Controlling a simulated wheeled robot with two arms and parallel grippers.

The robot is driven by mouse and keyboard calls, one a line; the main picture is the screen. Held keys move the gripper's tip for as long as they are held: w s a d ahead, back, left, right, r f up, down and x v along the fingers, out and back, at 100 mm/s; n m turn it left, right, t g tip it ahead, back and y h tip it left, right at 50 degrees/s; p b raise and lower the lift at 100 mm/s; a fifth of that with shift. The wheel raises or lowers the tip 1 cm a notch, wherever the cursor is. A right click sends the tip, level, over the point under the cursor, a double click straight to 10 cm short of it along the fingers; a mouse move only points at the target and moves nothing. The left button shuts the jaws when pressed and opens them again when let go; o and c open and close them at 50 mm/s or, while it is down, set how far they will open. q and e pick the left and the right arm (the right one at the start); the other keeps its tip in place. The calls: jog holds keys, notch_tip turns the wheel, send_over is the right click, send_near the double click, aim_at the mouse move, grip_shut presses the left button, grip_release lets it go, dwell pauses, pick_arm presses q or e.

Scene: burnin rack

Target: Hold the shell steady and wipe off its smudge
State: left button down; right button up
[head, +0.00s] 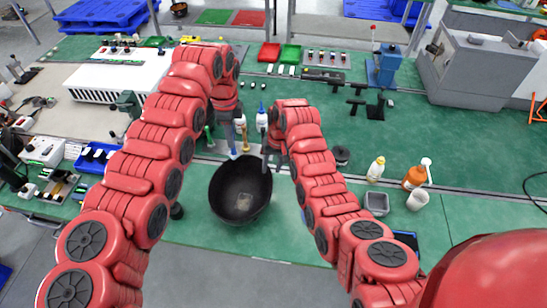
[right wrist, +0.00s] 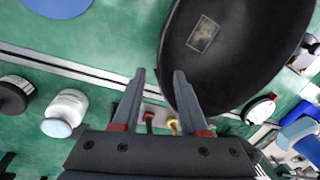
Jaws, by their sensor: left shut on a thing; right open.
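The shell (head: 228,208) is a dark, round, bowl-like piece near the front edge of the green bench, with its hollow side showing. A tan, smudged rectangular patch (right wrist: 203,35) shows on its inner face in the right wrist view. My left gripper (head: 234,151) is shut at the shell's far rim; its fingertips are small and partly hidden. My right gripper (head: 271,160) is open and empty by the rim's upper right. In the right wrist view its two fingers (right wrist: 159,74) point at the shell, one overlapping the rim; contact cannot be told.
A white bottle (right wrist: 65,112) and a dark round piece (right wrist: 14,95) lie beside my right gripper. A yellow-capped bottle (head: 376,169), an orange bottle (head: 414,178), a grey tray (head: 376,203) and a white cup (head: 417,199) stand to the right. A rail crosses the bench behind the shell.

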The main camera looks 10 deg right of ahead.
aim_at(269, 178)
jog(key=f, duration=0.4)
jog(key=a+f, duration=0.1)
jog(key=f, duration=0.1)
jog(key=shift+f, duration=0.2)
grip_shut()
dwell(2.3)
